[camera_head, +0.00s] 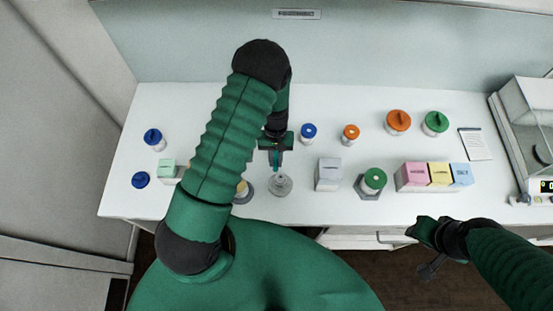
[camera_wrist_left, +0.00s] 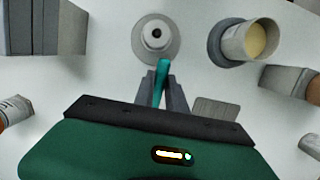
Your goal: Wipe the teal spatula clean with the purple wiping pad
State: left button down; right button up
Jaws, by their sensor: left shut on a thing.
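My left gripper (camera_head: 276,150) is shut on the teal spatula (camera_head: 276,161) and holds it pointing down above the bench. In the left wrist view the spatula (camera_wrist_left: 161,80) stands out between the two fingers, close to a round grey stand (camera_wrist_left: 156,38). I cannot tell whether its tip touches the stand. I cannot pick out a purple wiping pad for certain. A flat greyish piece (camera_wrist_left: 215,108) lies partly behind the gripper in the left wrist view. My right gripper (camera_head: 420,232) is off the bench's front edge, and its fingers are unclear.
A cream-filled cup (camera_wrist_left: 254,41) stands beside the grey stand, mostly hidden by my left arm in the head view. A grey box (camera_head: 328,174), a green-lidded jar (camera_head: 373,181) and a pink box (camera_head: 415,176) stand to the right. A glass-sided balance (camera_head: 525,130) is at far right.

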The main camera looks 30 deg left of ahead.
pick_arm(q)
jog(key=shift+s+a, duration=0.1)
jog(key=shift+s, duration=0.05)
jog(key=shift+s+d, duration=0.2)
jog(key=shift+s, duration=0.2)
jog(key=shift+s+d, duration=0.15)
jog(key=shift+d, duration=0.05)
jog(key=shift+w+a, duration=0.25)
jog(key=shift+w, duration=0.4)
